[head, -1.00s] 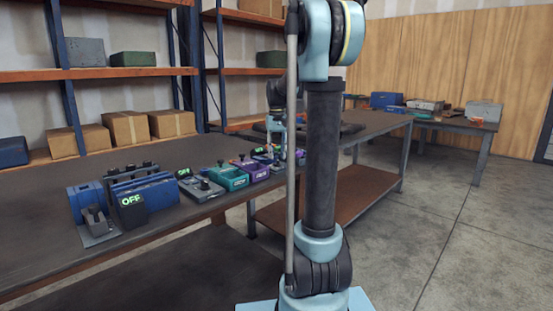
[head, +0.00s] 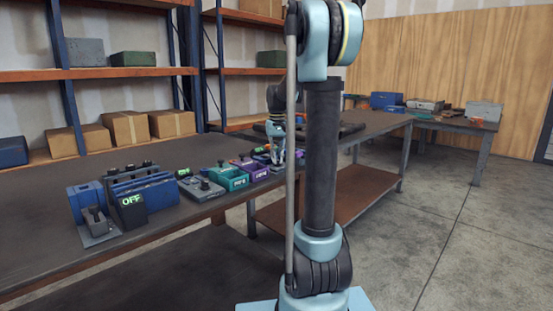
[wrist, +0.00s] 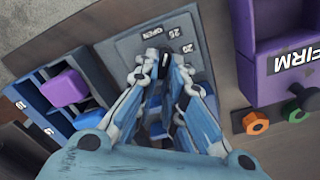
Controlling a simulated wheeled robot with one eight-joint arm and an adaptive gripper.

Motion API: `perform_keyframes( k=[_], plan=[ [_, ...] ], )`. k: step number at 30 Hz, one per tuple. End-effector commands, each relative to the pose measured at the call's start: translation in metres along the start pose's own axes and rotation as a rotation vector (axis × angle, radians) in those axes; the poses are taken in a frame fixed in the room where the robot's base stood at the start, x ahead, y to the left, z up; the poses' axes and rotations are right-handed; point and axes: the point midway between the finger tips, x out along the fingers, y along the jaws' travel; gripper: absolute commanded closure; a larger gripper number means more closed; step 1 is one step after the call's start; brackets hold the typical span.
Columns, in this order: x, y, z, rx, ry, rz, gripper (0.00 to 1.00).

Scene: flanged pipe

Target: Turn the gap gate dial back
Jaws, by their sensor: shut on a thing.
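In the wrist view, a grey dial plate (wrist: 205,62) carries a lighter scale label (wrist: 178,40) with the marks OPEN, 25 and 20. My gripper (wrist: 158,72) is over this plate, with its blue fingers shut on the dial. The dial itself is mostly hidden between and below the fingers, so its pointer setting cannot be read. In the head view, my gripper (head: 277,150) is small at the far end of the row of devices, partly behind my own arm.
A dark blue tray (wrist: 75,85) holding a purple block (wrist: 65,88) is on the left. In the head view, a blue device (head: 145,192) stands nearer on the bench.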

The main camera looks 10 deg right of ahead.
Motion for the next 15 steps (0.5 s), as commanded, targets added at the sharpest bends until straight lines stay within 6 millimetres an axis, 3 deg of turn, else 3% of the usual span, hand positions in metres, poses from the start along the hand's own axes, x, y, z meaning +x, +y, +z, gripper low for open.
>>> perform_keyframes(
  k=[15],
  plan=[
    [-0.0001,-0.0030,0.0004,-0.277,0.000,0.000,1.00]
  ],
)
